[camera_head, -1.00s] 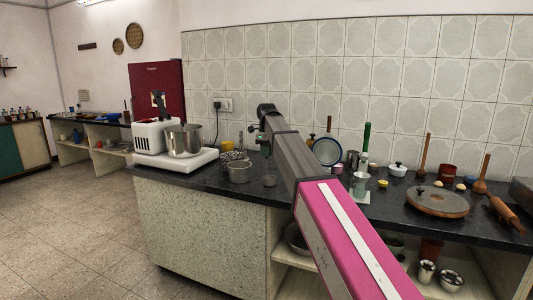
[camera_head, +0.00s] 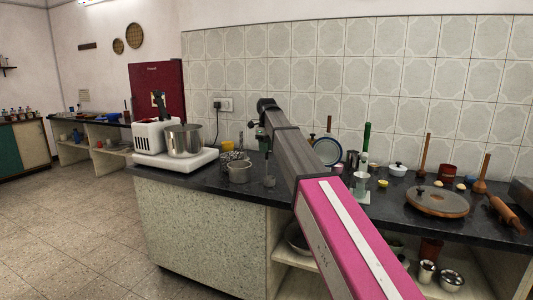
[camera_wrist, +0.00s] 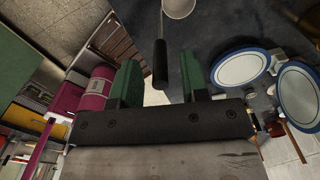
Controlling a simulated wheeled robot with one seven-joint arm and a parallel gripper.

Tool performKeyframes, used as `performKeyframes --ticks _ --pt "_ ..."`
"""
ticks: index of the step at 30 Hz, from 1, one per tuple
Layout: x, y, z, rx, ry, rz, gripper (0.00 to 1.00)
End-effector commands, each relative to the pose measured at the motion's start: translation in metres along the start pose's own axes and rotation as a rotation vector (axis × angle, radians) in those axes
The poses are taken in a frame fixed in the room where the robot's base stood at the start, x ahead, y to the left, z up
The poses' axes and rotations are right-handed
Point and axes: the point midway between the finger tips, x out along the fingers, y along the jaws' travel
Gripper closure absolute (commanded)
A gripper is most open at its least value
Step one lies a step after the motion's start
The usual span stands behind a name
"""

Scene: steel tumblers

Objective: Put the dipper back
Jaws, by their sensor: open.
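The dipper (camera_wrist: 160,64) shows in the wrist view with its dark handle lying between my two green fingers. A thin rod leads from the handle to a pale cup (camera_wrist: 178,8) at the top edge, partly cut off. My gripper (camera_wrist: 160,72) is open, with a gap visible on both sides of the handle. In the head view, my gripper (camera_head: 262,138) is above the counter, small and partly hidden by my arm. Below it, a small grey dipper cup (camera_head: 269,181) shows near the counter, with a dark upright handle above it.
A white mixer with a steel bowl (camera_head: 184,140) is farther left.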

Motion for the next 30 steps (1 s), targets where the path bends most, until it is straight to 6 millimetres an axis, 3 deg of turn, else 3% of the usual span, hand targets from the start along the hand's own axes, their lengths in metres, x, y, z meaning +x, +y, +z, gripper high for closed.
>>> performKeyframes --ticks 9,15,30 --pt "-0.066 -0.001 0.001 0.000 -0.002 -0.001 0.59" --pt "-0.091 -0.001 0.001 0.000 -0.001 -0.001 0.59" --pt "-0.099 0.000 0.000 0.000 0.000 0.000 0.59"
